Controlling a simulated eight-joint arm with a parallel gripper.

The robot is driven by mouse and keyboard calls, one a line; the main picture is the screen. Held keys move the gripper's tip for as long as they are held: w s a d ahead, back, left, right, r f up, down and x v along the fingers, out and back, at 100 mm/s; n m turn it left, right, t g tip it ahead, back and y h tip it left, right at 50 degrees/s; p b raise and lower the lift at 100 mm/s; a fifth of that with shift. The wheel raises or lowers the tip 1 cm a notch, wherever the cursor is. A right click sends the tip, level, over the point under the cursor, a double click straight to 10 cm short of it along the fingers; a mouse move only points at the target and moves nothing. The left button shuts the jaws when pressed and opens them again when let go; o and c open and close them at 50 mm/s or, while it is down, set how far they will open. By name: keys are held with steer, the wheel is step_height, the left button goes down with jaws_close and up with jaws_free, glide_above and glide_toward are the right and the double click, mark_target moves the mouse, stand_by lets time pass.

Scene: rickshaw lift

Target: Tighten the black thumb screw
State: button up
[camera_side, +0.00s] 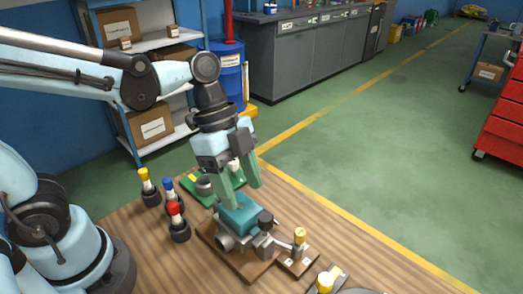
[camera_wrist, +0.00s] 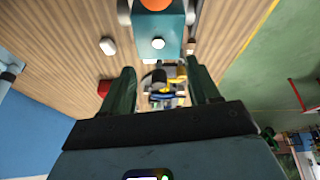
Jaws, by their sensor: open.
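A black knob, likely the black thumb screw (camera_side: 265,219), sits on the right side of a teal block fixture (camera_side: 236,214) on a brown wooden base. My gripper (camera_side: 243,193) points down over the teal block with its two green fingers apart and nothing between them. The knob is just below and to the right of the fingertips, and I see no contact. In the wrist view the teal block (camera_wrist: 158,42) is ahead of the fingers (camera_wrist: 160,66). Small dark and yellow parts (camera_wrist: 180,73) show between the fingers; I cannot tell which is the thumb screw.
Yellow-, blue- and red-topped pieces (camera_side: 174,209) stand on the left. A green tray (camera_side: 190,187) lies behind.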

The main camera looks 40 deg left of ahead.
steer(key=n, duration=0.2)
steer(key=r+n, duration=0.1)
steer(key=n, duration=0.1)
steer(key=shift+w+d+r, duration=0.1)
steer(key=shift+w+r, duration=0.1)
steer(key=shift+c, duration=0.5)
steer(key=n, duration=0.2)
steer(key=r+n, duration=0.1)
steer(key=n, duration=0.1)
steer(key=shift+w+d+r+n, duration=0.15)
steer(key=shift+n, duration=0.15)
steer(key=r+n, duration=0.2)
steer(key=n, duration=0.5)
steer(key=n+g, duration=0.1)
steer(key=n, duration=1.4)
glide_toward(265, 217)
steer(key=shift+x, duration=4.2)
jaws_close()
